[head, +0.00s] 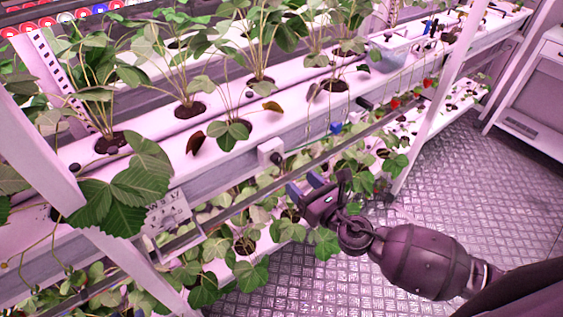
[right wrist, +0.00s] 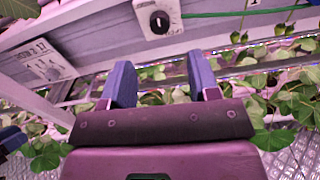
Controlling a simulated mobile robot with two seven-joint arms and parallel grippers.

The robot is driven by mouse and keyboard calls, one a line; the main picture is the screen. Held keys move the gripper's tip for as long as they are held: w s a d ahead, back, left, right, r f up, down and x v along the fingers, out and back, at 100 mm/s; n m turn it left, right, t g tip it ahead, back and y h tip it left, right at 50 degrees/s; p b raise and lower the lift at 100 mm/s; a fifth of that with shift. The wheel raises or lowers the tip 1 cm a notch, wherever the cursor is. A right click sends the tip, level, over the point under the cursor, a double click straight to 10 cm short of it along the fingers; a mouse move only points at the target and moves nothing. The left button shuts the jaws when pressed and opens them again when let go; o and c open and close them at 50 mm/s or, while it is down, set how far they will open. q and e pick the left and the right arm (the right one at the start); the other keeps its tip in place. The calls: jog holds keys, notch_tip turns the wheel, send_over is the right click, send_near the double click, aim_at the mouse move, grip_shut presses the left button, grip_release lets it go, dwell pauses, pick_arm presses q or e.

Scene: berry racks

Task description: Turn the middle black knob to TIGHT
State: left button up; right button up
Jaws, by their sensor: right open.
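In the right wrist view a black round knob (right wrist: 159,22) sits on a small white box on the rack's side rail. A short white mark on the knob looks about upright; the lettering around it is too small to read. The head view shows the white box (head: 270,152) on the rail edge, with the knob face not clear. My right gripper (head: 303,188) is open and empty, just below and in front of the box. Its two blue fingers (right wrist: 160,82) point up toward the box, apart from the knob. I do not see my left gripper in the head view.
A white sign plate (right wrist: 42,66) is fixed to the rail left of the box. Strawberry plants (head: 230,130) grow in the white troughs, with leaves hanging by the rail. A thin green line (right wrist: 225,14) runs right from the box. The metal floor (head: 470,190) is clear at right.

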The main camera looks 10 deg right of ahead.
aim_at(279, 161)
jog(key=x, duration=0.8)
jog(key=shift+w+a, duration=0.1)
jog(key=shift+w, duration=0.2)
jog(key=c, duration=0.9)
